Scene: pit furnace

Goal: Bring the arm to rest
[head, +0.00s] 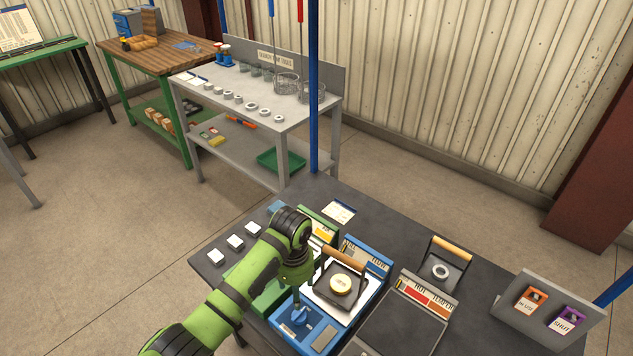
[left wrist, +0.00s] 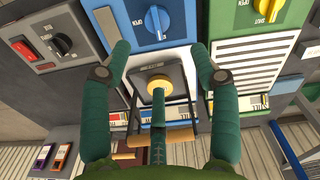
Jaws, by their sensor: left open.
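My left arm comes in from the lower left in the head view. In the left wrist view the two fingers of my left gripper (left wrist: 158,60) stand wide apart. Nothing is visibly clamped; whether a finger touches the carrier I cannot tell. My right gripper is not in view.
A grey unit (head: 399,324) and a second wooden-handled carrier (head: 446,263) stand to the right. A panel with orange and purple tags (head: 543,308) is at the right end. White blocks (head: 235,242) sit at left. The floor (head: 110,240) at left is clear.

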